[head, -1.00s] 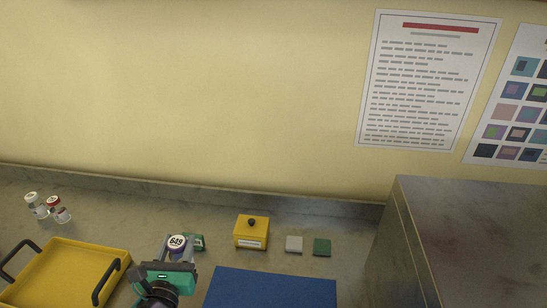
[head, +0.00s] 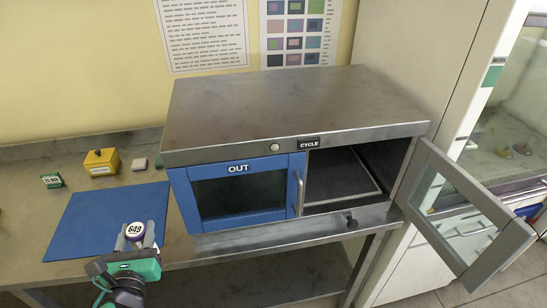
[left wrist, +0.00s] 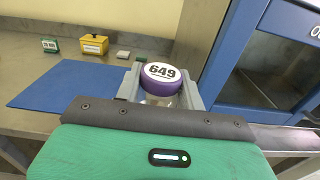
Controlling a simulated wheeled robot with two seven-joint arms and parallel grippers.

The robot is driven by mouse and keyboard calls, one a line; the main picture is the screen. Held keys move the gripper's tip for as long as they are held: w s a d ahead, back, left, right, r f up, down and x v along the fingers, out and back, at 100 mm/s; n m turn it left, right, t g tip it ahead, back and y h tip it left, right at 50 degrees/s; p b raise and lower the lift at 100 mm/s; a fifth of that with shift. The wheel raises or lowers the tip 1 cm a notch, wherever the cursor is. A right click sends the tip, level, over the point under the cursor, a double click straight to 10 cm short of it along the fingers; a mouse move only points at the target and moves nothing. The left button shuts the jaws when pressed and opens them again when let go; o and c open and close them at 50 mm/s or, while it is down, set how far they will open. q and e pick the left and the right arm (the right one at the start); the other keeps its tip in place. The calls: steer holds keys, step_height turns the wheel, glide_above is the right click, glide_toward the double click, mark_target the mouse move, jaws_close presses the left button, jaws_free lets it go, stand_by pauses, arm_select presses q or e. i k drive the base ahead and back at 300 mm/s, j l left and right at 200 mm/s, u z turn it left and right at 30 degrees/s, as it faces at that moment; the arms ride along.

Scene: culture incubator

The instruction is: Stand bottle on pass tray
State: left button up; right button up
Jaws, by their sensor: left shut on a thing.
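The bottle (head: 135,230) has a white lid top marked 649 with a purple rim. My left gripper (head: 134,240) is shut on it and holds it lid up, in front of the steel cabinet's left end. In the left wrist view the bottle (left wrist: 161,72) sits between the two grey fingers, its lower body hidden by my gripper. The cabinet (head: 275,105) has a shut blue OUT door (head: 240,194). Its right compartment, by the CYCLE label, stands open, with a flat tray-like floor (head: 340,178) inside. My right gripper is not in view.
The open grey-framed door (head: 464,210) swings out to the right front of the cabinet. A blue mat (head: 100,218) lies left of the cabinet. Behind it are a yellow box (head: 101,163), a green block (head: 52,180) and a pale tile (head: 139,164).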

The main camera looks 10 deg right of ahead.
mark_target(333, 179)
steer(key=k+l+z, duration=0.1)
steer(key=l, duration=0.2)
steer(key=k+l, duration=0.1)
steer(key=l, duration=0.2)
steer(key=k+l+z, duration=0.15)
steer(key=l, duration=0.15)
steer(key=i+l+z, duration=0.25)
steer(key=i+l, duration=0.3)
steer(key=l, duration=0.1)
